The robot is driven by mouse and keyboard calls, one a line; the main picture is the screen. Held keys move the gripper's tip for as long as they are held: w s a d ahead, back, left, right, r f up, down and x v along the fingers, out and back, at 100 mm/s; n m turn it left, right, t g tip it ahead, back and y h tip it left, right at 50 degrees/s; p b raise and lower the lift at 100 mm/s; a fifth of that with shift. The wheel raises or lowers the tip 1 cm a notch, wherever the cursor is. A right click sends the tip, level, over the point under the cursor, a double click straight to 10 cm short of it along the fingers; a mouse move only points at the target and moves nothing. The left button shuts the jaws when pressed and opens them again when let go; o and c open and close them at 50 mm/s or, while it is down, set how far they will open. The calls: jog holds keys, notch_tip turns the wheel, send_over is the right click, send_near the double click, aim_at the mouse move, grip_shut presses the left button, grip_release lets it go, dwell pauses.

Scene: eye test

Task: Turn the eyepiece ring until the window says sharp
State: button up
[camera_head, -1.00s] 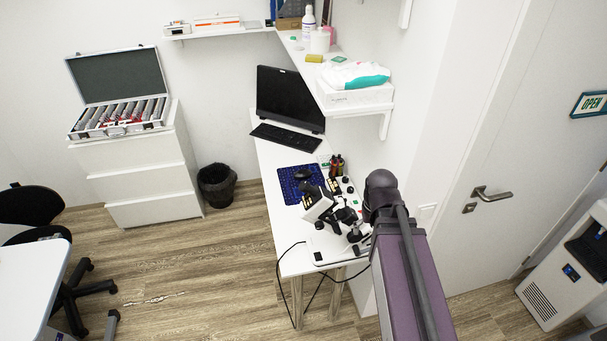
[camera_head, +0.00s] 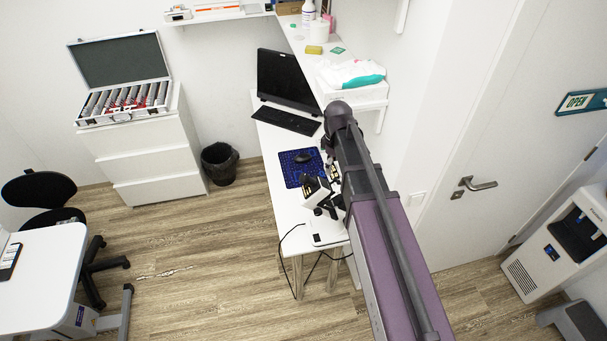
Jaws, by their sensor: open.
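The black-and-white eye instrument (camera_head: 317,191) stands on the near end of the white desk (camera_head: 285,212). My arm covers its right side. Its eyepiece ring and any window text are too small or hidden to make out. My own arm, with a purple link, reaches up from the bottom right, and its dark joint is above the instrument.
A blue mat (camera_head: 293,170) with a black mouse (camera_head: 302,157), a keyboard (camera_head: 286,120) and a monitor (camera_head: 289,80) are farther along the desk. A shelf (camera_head: 322,72) overhangs its right side. A black cable (camera_head: 283,245) hangs at the near end.

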aim_at(303, 177)
jog(key=w+a+n, duration=0.8)
jog(key=a+n, duration=0.2)
jog(key=shift+a+g, duration=0.2)
jog(key=shift+g, duration=0.2)
jog(key=shift+s+f, duration=0.1)
jog(key=shift+f, duration=0.05)
jog(key=f+b, duration=0.4)
jog(key=s+f+b, duration=0.1)
jog(key=f+b, duration=0.8)
jog(key=shift+s+d+f+b, duration=0.15)
jog(key=shift+s+d+b, duration=0.05)
jog(key=shift+d+b, duration=0.15)
dwell(0.5)
jog(key=c, duration=1.2)
